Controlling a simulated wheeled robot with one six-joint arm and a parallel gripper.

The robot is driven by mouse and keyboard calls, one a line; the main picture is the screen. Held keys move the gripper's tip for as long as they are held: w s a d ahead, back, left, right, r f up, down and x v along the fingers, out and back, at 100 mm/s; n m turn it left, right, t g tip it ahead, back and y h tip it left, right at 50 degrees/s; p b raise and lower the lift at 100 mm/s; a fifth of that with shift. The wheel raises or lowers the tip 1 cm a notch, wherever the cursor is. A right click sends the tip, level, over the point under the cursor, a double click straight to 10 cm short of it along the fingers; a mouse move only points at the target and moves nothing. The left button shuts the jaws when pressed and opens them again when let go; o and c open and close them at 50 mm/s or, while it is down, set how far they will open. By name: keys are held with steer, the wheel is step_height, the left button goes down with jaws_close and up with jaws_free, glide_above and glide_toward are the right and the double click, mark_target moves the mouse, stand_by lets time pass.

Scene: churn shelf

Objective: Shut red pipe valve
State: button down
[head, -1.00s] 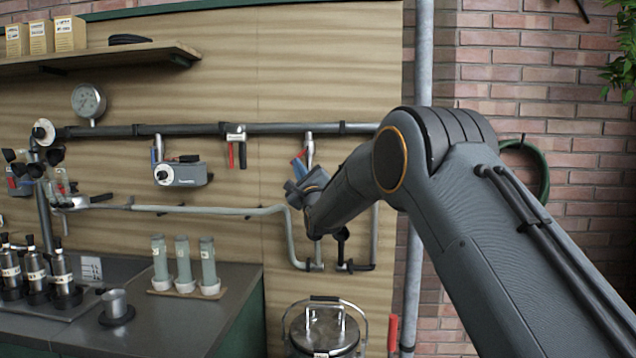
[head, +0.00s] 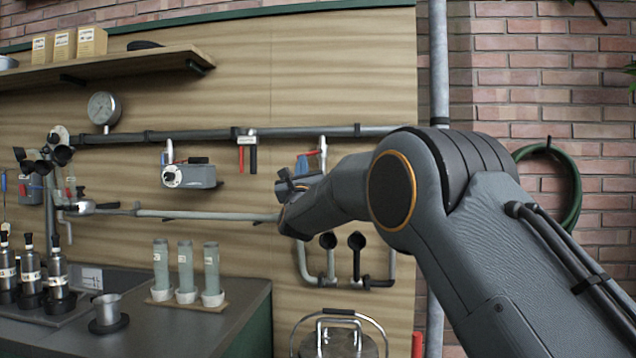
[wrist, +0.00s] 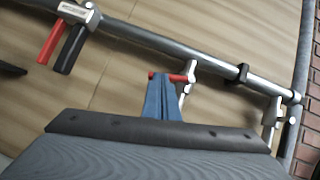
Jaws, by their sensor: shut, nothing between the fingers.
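The upper pipe (head: 210,133) crosses the wood panel. A grey box with a knob (head: 192,176) sits below it. A lower pipe (head: 190,215) runs behind my arm. Black round fittings (head: 356,242) stand below. The counter (head: 180,325) holds several bottles.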

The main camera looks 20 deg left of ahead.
steer(key=b+v, duration=0.4)
steer(key=v, duration=0.9)
steer(key=shift+s+d+f+b, duration=0.2)
steer(key=shift+s+d+b, duration=0.05)
steer(key=shift+d+b, duration=0.1)
